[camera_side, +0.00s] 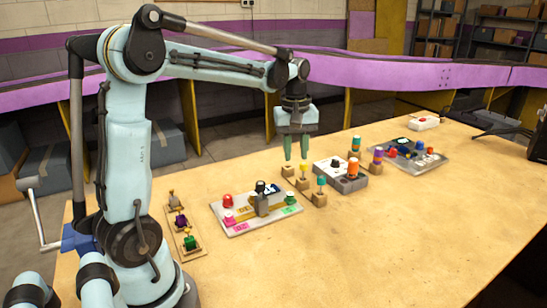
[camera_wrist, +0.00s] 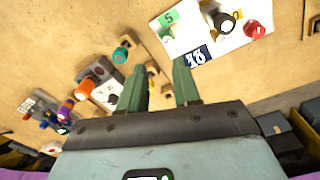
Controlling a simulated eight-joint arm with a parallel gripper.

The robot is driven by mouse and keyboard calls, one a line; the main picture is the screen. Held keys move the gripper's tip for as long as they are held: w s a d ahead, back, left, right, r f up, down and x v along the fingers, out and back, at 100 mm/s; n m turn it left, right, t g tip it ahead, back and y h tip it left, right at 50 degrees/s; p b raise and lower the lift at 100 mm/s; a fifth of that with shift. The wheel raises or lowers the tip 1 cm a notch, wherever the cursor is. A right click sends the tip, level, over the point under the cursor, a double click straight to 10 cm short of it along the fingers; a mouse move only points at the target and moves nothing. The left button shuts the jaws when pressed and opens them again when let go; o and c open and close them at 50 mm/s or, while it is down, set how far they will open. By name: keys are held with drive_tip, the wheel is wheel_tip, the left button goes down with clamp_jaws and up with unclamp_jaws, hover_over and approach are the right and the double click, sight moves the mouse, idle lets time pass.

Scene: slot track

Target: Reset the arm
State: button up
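My gripper (camera_side: 296,150) hangs pointing down above the table, behind a row of small wooden blocks. Its two green fingers are apart with nothing between them. The gap between the fingers also shows in the wrist view (camera_wrist: 161,68), with bare table and a small block beyond it. The white slot board (camera_side: 240,222) lies left of my gripper in the side view. It carries a red knob (camera_side: 227,201), a black-topped post (camera_side: 261,188) and a green knob (camera_side: 290,198). In the wrist view the board (camera_wrist: 222,48) is at the upper right.
Wooden blocks with a yellow peg (camera_side: 303,168) and a teal peg (camera_side: 321,182) stand near my gripper. A grey box with an orange cylinder (camera_side: 353,168) is right of them. A grey tray (camera_side: 427,160) lies farther back. The right front table is clear.

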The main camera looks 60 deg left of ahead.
drive_tip(key=s+d+f+m+t, duration=0.1)
drive_tip(key=s+d+m+t, duration=0.5)
drive_tip(key=s+d+m, duration=0.4)
drive_tip(key=d+m, duration=0.3)
drive_tip(key=d, duration=0.1)
drive_tip(key=shift+d+f+m+t, duration=0.25)
drive_tip(key=shift+d+m+t, duration=0.05)
drive_tip(key=shift+d, duration=0.1)
